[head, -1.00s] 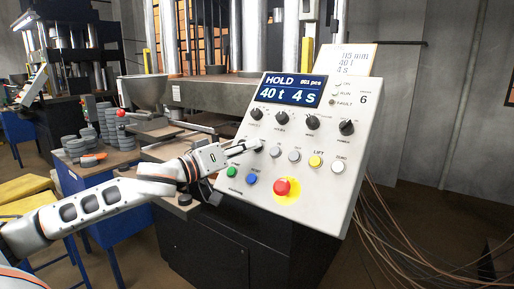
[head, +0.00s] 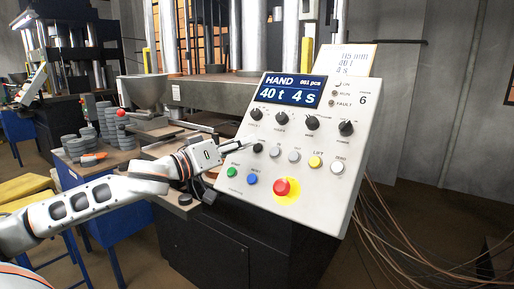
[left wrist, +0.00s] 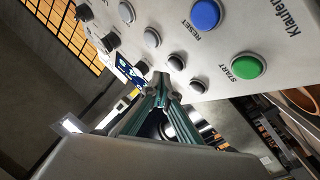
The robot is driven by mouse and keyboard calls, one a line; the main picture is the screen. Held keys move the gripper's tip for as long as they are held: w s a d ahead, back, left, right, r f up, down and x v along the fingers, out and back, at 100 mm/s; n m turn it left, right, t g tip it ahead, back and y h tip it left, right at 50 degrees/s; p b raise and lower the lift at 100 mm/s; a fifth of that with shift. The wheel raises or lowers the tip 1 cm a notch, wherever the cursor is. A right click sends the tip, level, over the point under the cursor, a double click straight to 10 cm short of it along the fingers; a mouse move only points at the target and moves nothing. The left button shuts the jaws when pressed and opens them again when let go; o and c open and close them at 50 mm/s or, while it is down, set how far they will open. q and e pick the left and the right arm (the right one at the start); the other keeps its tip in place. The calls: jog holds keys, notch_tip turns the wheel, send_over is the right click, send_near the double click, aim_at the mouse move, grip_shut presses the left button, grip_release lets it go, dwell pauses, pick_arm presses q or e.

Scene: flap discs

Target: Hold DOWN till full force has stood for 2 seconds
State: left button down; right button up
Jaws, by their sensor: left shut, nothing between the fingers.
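The sloped control panel (head: 300,150) fills the middle of the head view. Its display (head: 290,90) reads HAND, 001 pcs, 40 t, 4 s. A black button (head: 258,148) sits at the left of the upper button row; I cannot read its label. My left gripper (head: 242,148) is shut and empty. Its tips are just left of that black button and appear apart from it. In the left wrist view the shut fingers (left wrist: 164,84) point at the panel among dark and grey buttons. My right gripper is not in view.
Near the tips are the green START button (head: 232,172), blue RESET button (head: 252,179) and red stop button (head: 282,187) on yellow. The yellow LIFT button (head: 316,162) is farther right. Stacked grey discs (head: 88,140) stand on the left table. Cables hang at right.

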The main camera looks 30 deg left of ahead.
pick_arm(q)
jog(key=s+r+p, duration=0.1)
jog(key=s+r, duration=0.2)
jog(key=shift+s+a, duration=0.1)
jog(key=shift+s, duration=0.1)
jog(key=shift+f, duration=0.15)
dwell(0.5)
